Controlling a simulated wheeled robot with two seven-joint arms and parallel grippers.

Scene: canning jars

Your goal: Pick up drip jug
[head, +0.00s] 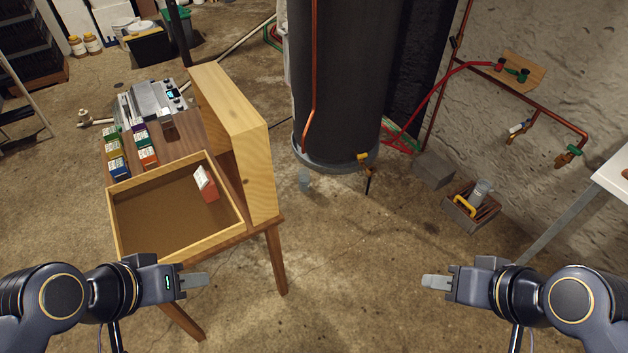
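A clear jar-like vessel (483,189) also shows in a small crate at the right, and I cannot tell for certain which one is the jug. My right gripper (428,282) is over bare floor at the lower right, touching nothing. Both grippers show edge-on, so their finger gap is hidden.
The table bears a shallow wooden tray (119,217) with a red-and-white box (205,184), several small boxes and an upright wooden box (247,147). The dark tank (345,70) stands behind. The crate (459,215) is on the floor. The middle floor is clear.

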